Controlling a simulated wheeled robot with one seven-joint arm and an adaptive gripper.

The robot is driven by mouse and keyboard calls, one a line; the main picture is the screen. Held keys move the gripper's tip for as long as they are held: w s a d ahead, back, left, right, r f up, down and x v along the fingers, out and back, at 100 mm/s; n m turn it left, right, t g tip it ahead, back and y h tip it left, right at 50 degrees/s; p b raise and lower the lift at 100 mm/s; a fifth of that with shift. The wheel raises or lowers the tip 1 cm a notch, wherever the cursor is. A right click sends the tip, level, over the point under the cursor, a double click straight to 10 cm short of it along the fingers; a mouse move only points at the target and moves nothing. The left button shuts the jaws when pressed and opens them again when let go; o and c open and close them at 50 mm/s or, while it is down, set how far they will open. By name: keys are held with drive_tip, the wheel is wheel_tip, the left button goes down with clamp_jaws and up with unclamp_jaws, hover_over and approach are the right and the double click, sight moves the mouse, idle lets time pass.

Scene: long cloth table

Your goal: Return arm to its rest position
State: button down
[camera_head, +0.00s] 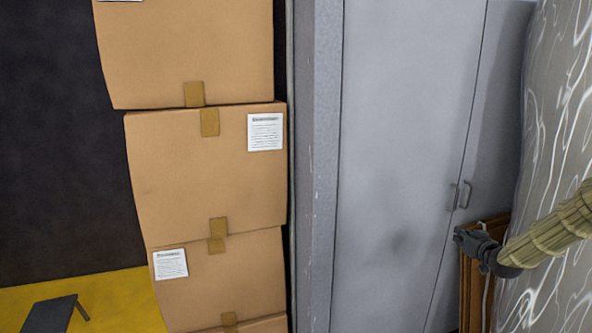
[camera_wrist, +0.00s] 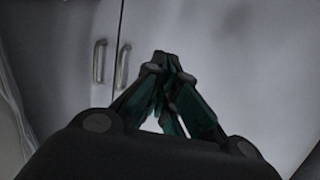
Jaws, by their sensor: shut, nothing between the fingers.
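My gripper (camera_head: 462,238) is at the right of the head view, at the end of my arm in a beige ribbed sleeve (camera_head: 555,230). It is dark and points left, appearing just below the handles of a grey cabinet. In the wrist view, the fingers of my gripper (camera_wrist: 165,62) come together at the tips with nothing between them. The gap lower between the finger links is empty. The arm's base end is outside the head view.
The grey cabinet (camera_head: 400,130) has two handles, also seen in the wrist view (camera_wrist: 99,62). Stacked cardboard boxes (camera_head: 205,165) stand left of it. Grey cloth with white swirls (camera_head: 555,90) hangs at the right. A brown wooden piece (camera_head: 470,295) shows below my gripper.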

drive_tip(key=s+a+f+g+y, duration=0.1)
drive_tip(key=s+a+f+g, duration=0.35)
drive_tip(key=a+f, duration=0.95)
drive_tip(key=s+a+f+g+p, duration=0.1)
drive_tip(key=s+a+f, duration=0.55)
drive_tip(key=s, duration=0.25)
drive_tip(key=s+a+f+g, duration=0.2)
drive_tip(key=s+a+f, duration=0.4)
drive_tip(key=s+a, duration=0.2)
drive_tip(key=s+a+f+g, duration=0.2)
drive_tip(key=s+a, duration=0.1)
drive_tip(key=s, duration=0.9)
drive_tip(key=s+a+f+g+p, duration=0.1)
drive_tip(key=s+a+f+g, duration=0.1)
drive_tip(key=s, duration=1.1)
drive_tip(key=s+a+f+n+g, duration=0.1)
drive_tip(key=s+a, duration=0.5)
drive_tip(key=s, duration=0.6)
drive_tip(key=f+g, duration=0.1)
drive_tip(key=g, duration=0.1)
drive_tip(key=shift+s+g+p, duration=0.3)
drive_tip(key=shift+g, duration=0.05)
drive_tip(key=shift+a+f, duration=0.1)
